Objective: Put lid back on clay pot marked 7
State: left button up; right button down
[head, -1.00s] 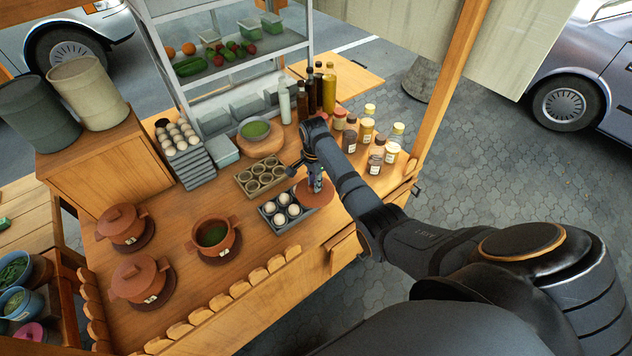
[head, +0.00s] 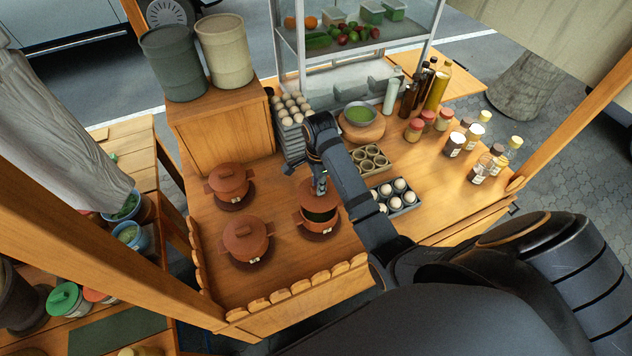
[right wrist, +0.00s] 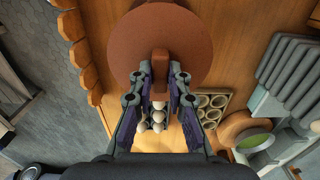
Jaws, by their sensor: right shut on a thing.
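My right gripper (head: 320,185) is shut on the knob handle of a round red-brown clay lid (head: 322,194). The right wrist view shows the lid (right wrist: 185,30) as a wide disk beyond the fingertips (right wrist: 160,72), which pinch its handle. The pot has a small white tag, too small to read. My left gripper is not in view.
Two lidded clay pots (head: 229,182) (head: 246,241) stand to the left. An egg tray (head: 406,208) and a tray of empty cups (head: 372,160) are to the right. A bowl of green food (head: 360,114), bottles and jars (head: 454,145) stand farther back.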

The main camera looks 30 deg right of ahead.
jog(key=shift+s+d+f, duration=0.2)
jog(key=shift+f, duration=0.4)
jog(key=f, duration=0.4)
jog(key=shift+w+a, duration=0.2)
jog(key=shift+d+f+b, duration=0.15)
jog(key=shift+f+b, duration=0.2)
jog(key=shift+f, duration=0.15)
jog(key=shift+p, duration=0.35)
jog(key=shift+f, duration=0.2)
dwell(1.2)
jog(key=c, duration=1.2)
grip_release()
jog(key=shift+o, duration=0.2)
